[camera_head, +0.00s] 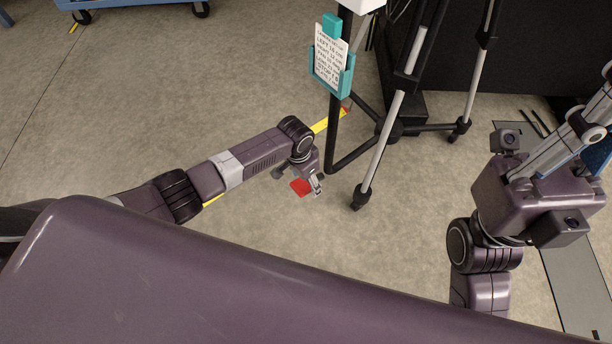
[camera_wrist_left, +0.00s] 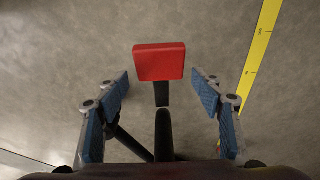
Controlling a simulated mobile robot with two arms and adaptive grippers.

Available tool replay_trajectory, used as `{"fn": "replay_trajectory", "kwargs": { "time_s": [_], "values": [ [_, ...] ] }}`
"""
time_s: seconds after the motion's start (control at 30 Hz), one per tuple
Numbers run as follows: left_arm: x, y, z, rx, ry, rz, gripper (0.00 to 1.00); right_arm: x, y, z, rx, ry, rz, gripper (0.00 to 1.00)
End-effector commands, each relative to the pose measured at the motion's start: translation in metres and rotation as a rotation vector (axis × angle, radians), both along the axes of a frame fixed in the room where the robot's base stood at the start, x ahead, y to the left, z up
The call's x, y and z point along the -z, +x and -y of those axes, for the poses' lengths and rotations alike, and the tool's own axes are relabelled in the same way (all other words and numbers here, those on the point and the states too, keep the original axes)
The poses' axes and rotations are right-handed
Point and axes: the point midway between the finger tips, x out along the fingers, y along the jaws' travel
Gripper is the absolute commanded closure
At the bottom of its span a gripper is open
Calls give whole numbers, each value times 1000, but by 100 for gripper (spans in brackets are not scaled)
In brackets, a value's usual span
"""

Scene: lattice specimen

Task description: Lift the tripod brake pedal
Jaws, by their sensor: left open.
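The brake pedal has a flat red pad (camera_head: 300,187) low over the floor, left of the tripod's black base bar. In the left wrist view, the red pad (camera_wrist_left: 158,62) sits on a dark stem that runs down the picture. My left gripper (camera_head: 317,186) is right beside the pad in the head view. In the left wrist view, its blue-padded fingers (camera_wrist_left: 162,104) are spread on either side of the stem, with clear gaps. The pad lies ahead of the fingertips, and nothing is gripped.
The tripod's silver legs (camera_head: 385,150) and black post (camera_head: 337,130) stand close right of my left gripper. A teal-framed sign (camera_head: 331,62) hangs on the post. A yellow measuring strip (camera_wrist_left: 259,55) lies on the floor. A blue cart (camera_head: 130,3) is far left. Floor at left is clear.

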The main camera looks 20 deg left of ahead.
Motion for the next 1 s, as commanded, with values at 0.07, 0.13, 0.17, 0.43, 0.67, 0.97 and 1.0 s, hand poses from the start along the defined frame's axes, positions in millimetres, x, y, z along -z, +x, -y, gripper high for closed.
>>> {"fn": "replay_trajectory", "kwargs": {
  "time_s": [0.07,0.13,0.17,0.43,0.67,0.97,1.0],
  "values": [
    [-4,0,0,0,-1,1,39,0,0,0,0,0,-1,100],
    [-11,-1,-1,0,-1,1,39,0,0,0,0,0,-1,100],
    [-14,-1,-1,0,-1,1,39,0,0,0,0,0,-1,100],
    [-65,-5,-4,2,-1,4,39,0,0,0,0,-1,-2,100],
    [-104,-9,-6,2,-2,6,39,1,0,0,0,-1,-3,100],
    [-119,-11,-7,1,-2,3,39,0,0,0,-1,-1,-3,100],
    [-119,-11,-7,1,-2,3,39,0,0,0,-1,-1,-3,100]
  ]
}}
